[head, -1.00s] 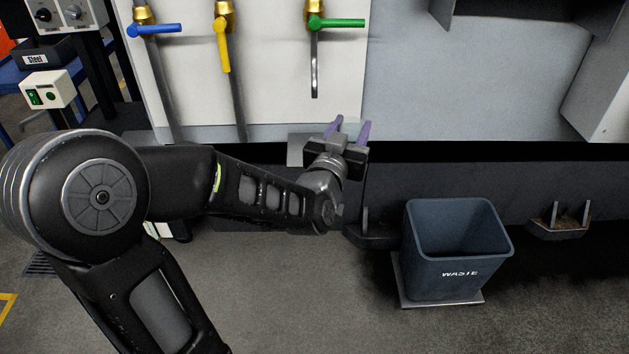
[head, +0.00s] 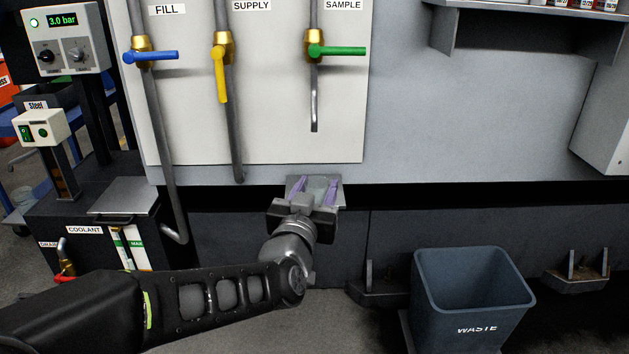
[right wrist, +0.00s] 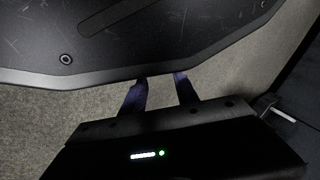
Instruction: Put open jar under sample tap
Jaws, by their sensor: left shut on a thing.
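The sample tap (head: 314,50) is the right one on the white panel, under the SAMPLE label. It has a brass body, a green lever lying sideways and a thin spout (head: 314,115) pointing down. My left gripper (head: 314,184) is shut on a pale see-through jar (head: 318,187) between its purple fingers. The jar shows below the spout in the picture, over a small grey plate (head: 338,186). I cannot tell whether it rests on the plate; its rim is hard to make out. In the right wrist view my right gripper (right wrist: 160,78) is open with nothing between its fingers.
The blue FILL lever (head: 150,56) and yellow SUPPLY lever (head: 220,75) are left of the sample tap. A WASTE bin (head: 472,300) stands on the floor at right. A coolant tank (head: 100,225) stands at left. A dark flat surface (right wrist: 130,40) is close ahead of my right fingers.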

